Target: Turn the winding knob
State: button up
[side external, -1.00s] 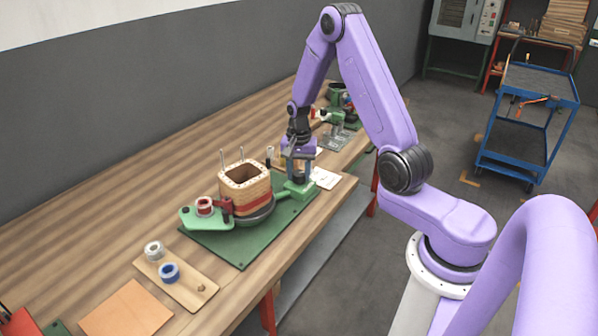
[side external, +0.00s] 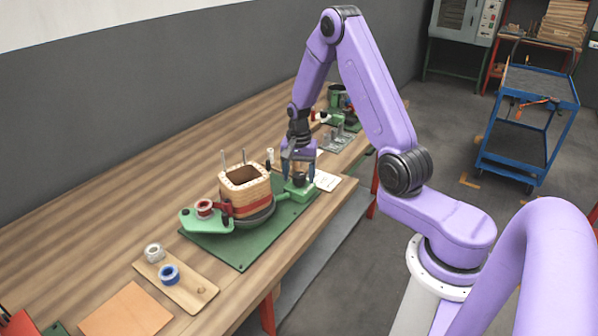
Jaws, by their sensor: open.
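The winding knob (side external: 298,179) is a small dark knob on the green base at the right end of the winding fixture. My gripper (side external: 299,174) is open and points down at the knob, with its fingers around or just beside it; contact is too small to tell. The coil former (side external: 245,192), a square wooden block with a hollow centre and a red band, stands on a dark round turntable (side external: 256,218). A red spool (side external: 204,208) sits on the green arm at the fixture's left.
The fixture stands on a green mat (side external: 240,255). A wooden board (side external: 200,294) at the front holds a white spool (side external: 154,252) and a blue spool (side external: 169,273). A white paper (side external: 327,181) lies right of the knob. Other green equipment (side external: 340,110) stands farther back. Thin upright pins rise beside the coil former.

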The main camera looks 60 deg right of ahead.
aim_at(299, 175)
jog(key=shift+r, duration=0.15)
notch_tip(299, 175, up, 17)
dwell(0.5)
jog(key=shift+a+r, duration=0.1)
jog(key=s+a+n, duration=0.4)
jog(key=a+n, duration=0.2)
jog(key=a, duration=0.3)
jog(key=s+a+n, duration=0.5)
jog(key=a+n, duration=0.2)
jog(key=a, duration=0.1)
jog(key=s+a+n, duration=0.1)
jog(key=s+n, duration=0.5)
jog(key=s, duration=0.3)
jog(key=s+a+f+n, duration=0.1)
jog(key=s+a+n, duration=0.1)
jog(key=s+n, duration=0.4)
jog(key=s, duration=0.4)
jog(key=shift+s+a+n, duration=0.25)
jog(key=shift+a+n, duration=0.05)
jog(key=shift+n, duration=0.1)
